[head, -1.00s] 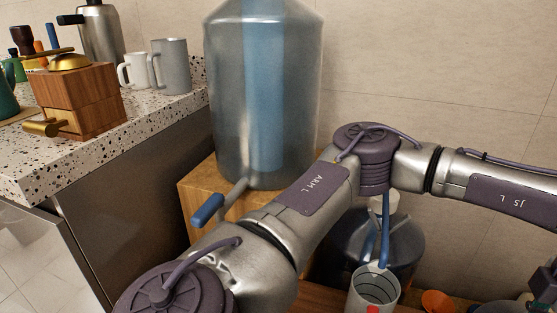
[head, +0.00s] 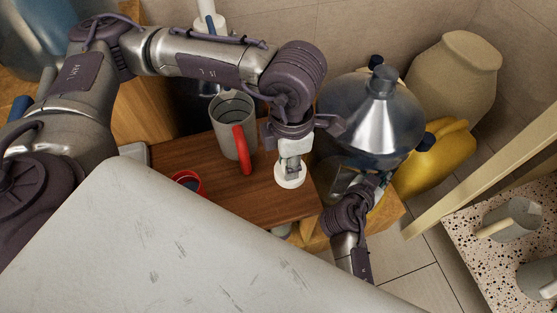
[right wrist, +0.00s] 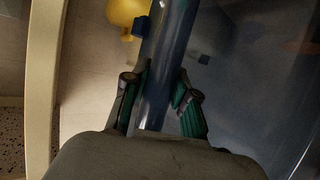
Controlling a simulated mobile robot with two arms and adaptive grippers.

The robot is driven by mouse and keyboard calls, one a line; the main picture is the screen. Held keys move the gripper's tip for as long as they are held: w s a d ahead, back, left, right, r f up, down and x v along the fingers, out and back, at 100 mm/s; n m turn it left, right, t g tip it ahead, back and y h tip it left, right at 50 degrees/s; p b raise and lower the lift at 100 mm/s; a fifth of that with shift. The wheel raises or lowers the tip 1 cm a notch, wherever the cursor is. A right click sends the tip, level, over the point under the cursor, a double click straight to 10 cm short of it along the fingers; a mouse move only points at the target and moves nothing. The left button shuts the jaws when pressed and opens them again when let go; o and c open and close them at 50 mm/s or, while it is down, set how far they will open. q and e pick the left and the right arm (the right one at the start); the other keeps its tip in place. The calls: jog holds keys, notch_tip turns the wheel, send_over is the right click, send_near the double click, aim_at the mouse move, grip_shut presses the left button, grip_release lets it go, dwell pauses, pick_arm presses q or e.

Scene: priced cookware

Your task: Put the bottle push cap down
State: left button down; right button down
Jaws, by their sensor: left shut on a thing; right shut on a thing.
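The bottle push cap (head: 290,177), white with a round flared disc at its lower end, is in my left gripper (head: 291,148) in the head view. The gripper is shut on its upper part and points down over the wooden board (head: 262,208). I cannot tell whether the disc touches the board. My right gripper (head: 368,186) is at the bottle's near side. In the right wrist view its fingers (right wrist: 160,95) are shut on the bottle's bar-like handle (right wrist: 165,62).
A grey mug with a red handle (head: 232,128) and a small red cup (head: 188,182) stand on the board left of the cap. A yellow jug (head: 442,158) and a beige vase (head: 455,78) stand behind the bottle. A pale grey surface (head: 190,250) fills the front.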

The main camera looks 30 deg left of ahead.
pick_arm(q)
jog(key=shift+f, duration=3.35)
jog(key=shift+f, duration=0.1)
jog(key=c, duration=0.9)
grip_release()
notch_tip(320, 180, up, 12)
jog(key=shift+r, duration=0.1)
pick_arm(e)
jog(key=c, duration=0.8)
grip_release()
jog(key=shift+c, duration=0.2)
